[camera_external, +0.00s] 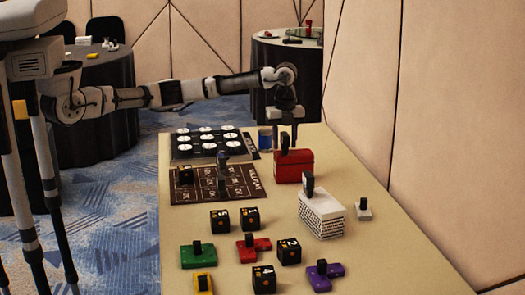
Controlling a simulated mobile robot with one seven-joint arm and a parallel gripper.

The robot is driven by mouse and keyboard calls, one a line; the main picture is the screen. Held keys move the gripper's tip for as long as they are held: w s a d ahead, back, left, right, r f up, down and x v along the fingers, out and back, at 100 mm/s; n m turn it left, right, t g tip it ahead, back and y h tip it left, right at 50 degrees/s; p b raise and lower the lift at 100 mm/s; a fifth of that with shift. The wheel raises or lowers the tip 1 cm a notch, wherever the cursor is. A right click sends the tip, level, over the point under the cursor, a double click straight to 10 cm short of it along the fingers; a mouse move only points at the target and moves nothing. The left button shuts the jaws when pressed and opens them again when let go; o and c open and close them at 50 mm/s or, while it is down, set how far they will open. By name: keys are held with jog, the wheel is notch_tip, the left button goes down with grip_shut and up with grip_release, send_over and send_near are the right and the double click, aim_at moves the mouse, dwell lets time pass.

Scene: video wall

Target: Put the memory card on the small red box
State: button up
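A small red box (294,169) stands on the long beige table, right of the printed board. A small upright black piece (284,144) is on or just above its top; I cannot tell whether this is the memory card or a knob. My gripper (285,137) points down over the red box. Its fingers look apart, one on each side of the black piece, with no clear contact visible. No object can be surely identified as the memory card; a small pale piece with a black knob (363,210) lies on the table at the right.
A white patterned box (321,214) with a black piece on top stands in front of the red box. A blue can (265,139) is behind it. Black number cubes (250,219) and coloured knobbed pieces (198,256) fill the front left.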

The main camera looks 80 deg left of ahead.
aim_at(285, 134)
notch_tip(285, 134, up, 12)
jog(key=b, duration=0.2)
jog(key=shift+r, duration=0.15)
dwell(0.4)
